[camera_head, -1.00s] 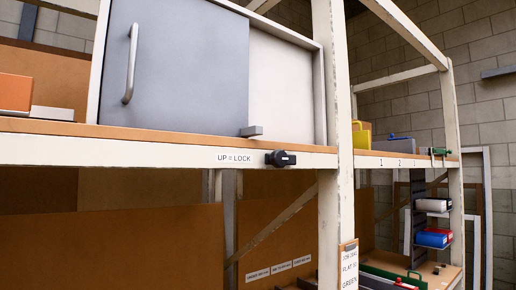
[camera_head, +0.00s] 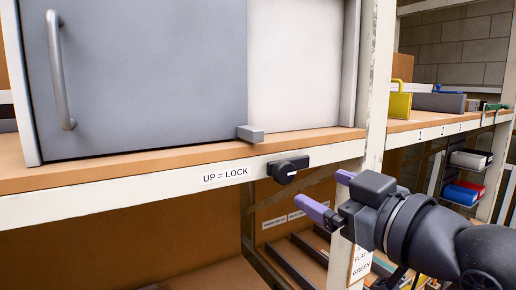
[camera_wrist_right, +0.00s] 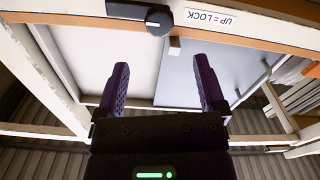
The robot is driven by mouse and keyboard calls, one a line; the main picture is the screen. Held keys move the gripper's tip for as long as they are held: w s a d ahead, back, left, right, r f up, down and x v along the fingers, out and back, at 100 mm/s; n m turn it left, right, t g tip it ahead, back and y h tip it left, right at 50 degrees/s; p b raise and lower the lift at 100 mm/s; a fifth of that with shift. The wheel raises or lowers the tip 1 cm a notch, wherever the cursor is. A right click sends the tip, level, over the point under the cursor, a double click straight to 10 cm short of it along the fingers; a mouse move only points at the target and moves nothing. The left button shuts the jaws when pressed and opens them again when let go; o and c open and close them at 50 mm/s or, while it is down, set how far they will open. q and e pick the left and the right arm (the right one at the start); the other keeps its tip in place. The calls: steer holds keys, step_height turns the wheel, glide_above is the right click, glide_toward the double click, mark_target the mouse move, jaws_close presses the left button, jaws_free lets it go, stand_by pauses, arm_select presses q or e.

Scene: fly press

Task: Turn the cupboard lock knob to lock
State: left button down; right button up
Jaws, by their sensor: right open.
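The black lock knob (camera_head: 287,169) sits on the cream front rail below the cupboard, right of the "UP = LOCK" label (camera_head: 226,174). Its handle lies roughly level, pointing right. My right gripper (camera_head: 328,194) is open and empty, below and right of the knob, apart from it. In the right wrist view the knob (camera_wrist_right: 157,20) is at the top, beyond the two purple fingertips (camera_wrist_right: 163,70). The grey sliding door (camera_head: 150,75) covers the left of the cupboard, with a grey block (camera_head: 250,133) at its lower right corner. My left gripper is not in view.
A cream upright post (camera_head: 375,90) stands right of the cupboard, close to my right arm. A yellow holder (camera_head: 399,103) and a grey box (camera_head: 438,102) stand on the shelf to the right. The space in front of the rail left of my gripper is clear.

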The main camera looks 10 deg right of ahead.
mark_target(287, 173)
steer(key=p+x, duration=0.6)
steer(key=x, duration=0.3)
steer(key=shift+w+f, duration=0.1)
steer(key=shift+f, duration=0.05)
jaws_close()
